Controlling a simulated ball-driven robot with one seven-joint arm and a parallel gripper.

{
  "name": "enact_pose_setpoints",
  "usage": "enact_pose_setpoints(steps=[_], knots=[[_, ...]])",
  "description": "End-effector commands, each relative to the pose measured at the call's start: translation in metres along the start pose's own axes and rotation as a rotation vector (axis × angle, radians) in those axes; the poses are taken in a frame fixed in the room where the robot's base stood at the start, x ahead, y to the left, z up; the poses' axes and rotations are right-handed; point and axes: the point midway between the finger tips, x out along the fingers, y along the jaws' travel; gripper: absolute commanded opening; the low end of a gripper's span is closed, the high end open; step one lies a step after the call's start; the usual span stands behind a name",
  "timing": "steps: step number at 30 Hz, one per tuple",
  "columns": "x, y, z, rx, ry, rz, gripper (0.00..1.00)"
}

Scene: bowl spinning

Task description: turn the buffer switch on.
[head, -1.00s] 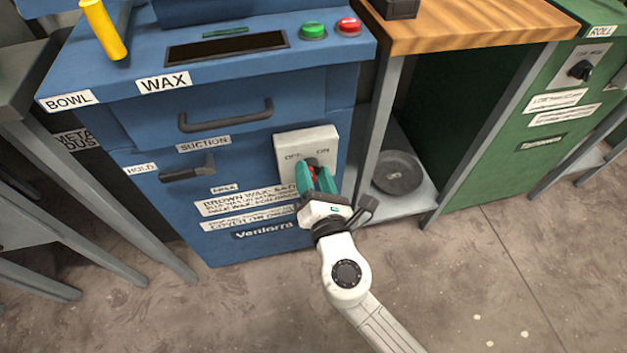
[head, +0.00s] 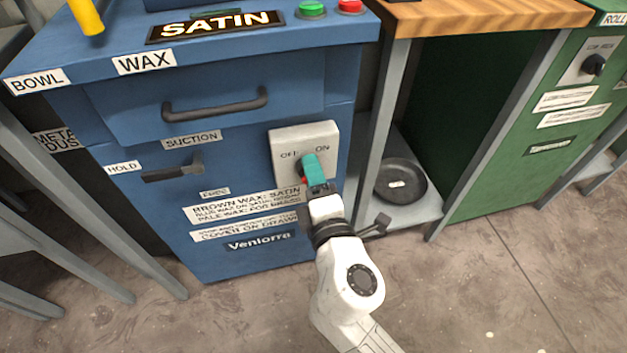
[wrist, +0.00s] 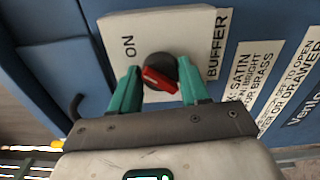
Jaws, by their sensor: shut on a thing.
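The buffer switch (wrist: 160,78) is a dark round knob with a red handle on a pale plate. The plate (head: 287,140) reads OFF at left and ON at right in the head view. In the wrist view the plate is turned, showing ON and BUFFER, and the red handle lies slanted. My gripper (head: 308,166) is at the plate; its teal fingers (wrist: 158,88) stand on either side of the red handle, shut on it. In the head view the fingers hide most of the knob, so I cannot tell exactly which label it points to.
The blue cabinet has a drawer handle (head: 215,106), a HOLD lever (head: 175,170) and a lit SATIN display (head: 215,27). Green (head: 312,9) and red (head: 349,5) buttons sit on top. A dark pan (head: 400,180) with a pale spot rests on the shelf at right.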

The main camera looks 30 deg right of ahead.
Motion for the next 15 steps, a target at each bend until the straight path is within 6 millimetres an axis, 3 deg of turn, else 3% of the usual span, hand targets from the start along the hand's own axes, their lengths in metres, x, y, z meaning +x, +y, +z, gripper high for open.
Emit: enact_pose_setpoints(steps=[15], knots=[[-0.0001, -0.0021, 0.0006, 0.115, -0.002, -0.003, 0.15]])
